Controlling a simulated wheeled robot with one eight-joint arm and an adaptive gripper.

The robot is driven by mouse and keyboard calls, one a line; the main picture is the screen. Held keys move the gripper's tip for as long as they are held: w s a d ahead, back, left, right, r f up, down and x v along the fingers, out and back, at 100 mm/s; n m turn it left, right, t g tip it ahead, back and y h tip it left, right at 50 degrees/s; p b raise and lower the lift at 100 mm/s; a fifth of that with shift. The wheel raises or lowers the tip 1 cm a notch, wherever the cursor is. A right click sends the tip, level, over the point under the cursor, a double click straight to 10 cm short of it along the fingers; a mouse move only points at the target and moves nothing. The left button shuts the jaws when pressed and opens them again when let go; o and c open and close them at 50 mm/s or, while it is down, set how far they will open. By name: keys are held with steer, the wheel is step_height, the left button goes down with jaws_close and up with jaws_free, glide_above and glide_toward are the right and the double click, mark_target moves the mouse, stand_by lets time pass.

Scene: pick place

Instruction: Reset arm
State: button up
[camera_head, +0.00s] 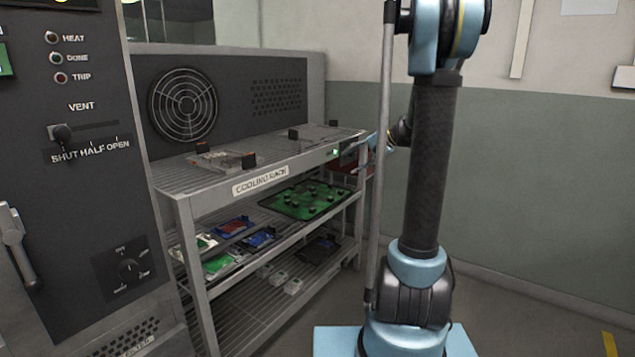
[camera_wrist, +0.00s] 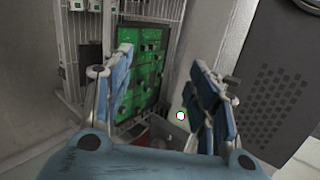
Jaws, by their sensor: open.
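My gripper (camera_wrist: 163,98) shows in the wrist view with its two blue fingers spread apart and nothing between them. Beyond the fingers, a green circuit board (camera_wrist: 140,65) shows on a rack shelf. In the head view my arm rises at the right of the cooling rack (camera_head: 262,182). The gripper end is mostly hidden there behind my arm, at the right end of the rack. The green circuit board with dark parts also shows in the head view (camera_head: 306,200), lying on the rack's middle shelf.
A dark oven panel (camera_head: 75,150) with knobs and a handle stands at the left. A fan grille (camera_head: 184,105) is behind the rack. Small boards and parts (camera_head: 232,228) lie on the lower shelf. A frame-like fixture (camera_head: 222,158) sits on top.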

steer(key=s+a+f+n+g+h, duration=0.1)
steer(key=s+a+f+n+h, duration=0.1)
steer(key=s, duration=1.1)
steer(key=s+d+f+n+h, duration=0.2)
steer(key=s+f, duration=0.2)
steer(key=s, duration=0.5)
steer(key=s+d+f+n+g+h, duration=0.1)
steer(key=s+d+f+h, duration=0.2)
steer(key=s, duration=0.6)
steer(key=s+d+f+n+g+h, duration=0.1)
steer(key=s+d+f+n+h, duration=0.1)
steer(key=s+f, duration=0.4)
steer(key=s, duration=0.3)
steer(key=shift+s+d+f+n, duration=0.15)
steer(key=shift+s+n, duration=0.15)
steer(key=shift+s, duration=0.1)
steer(key=shift+w, duration=0.1)
steer(key=shift+w+f, duration=0.2)
steer(key=shift+w, duration=0.1)
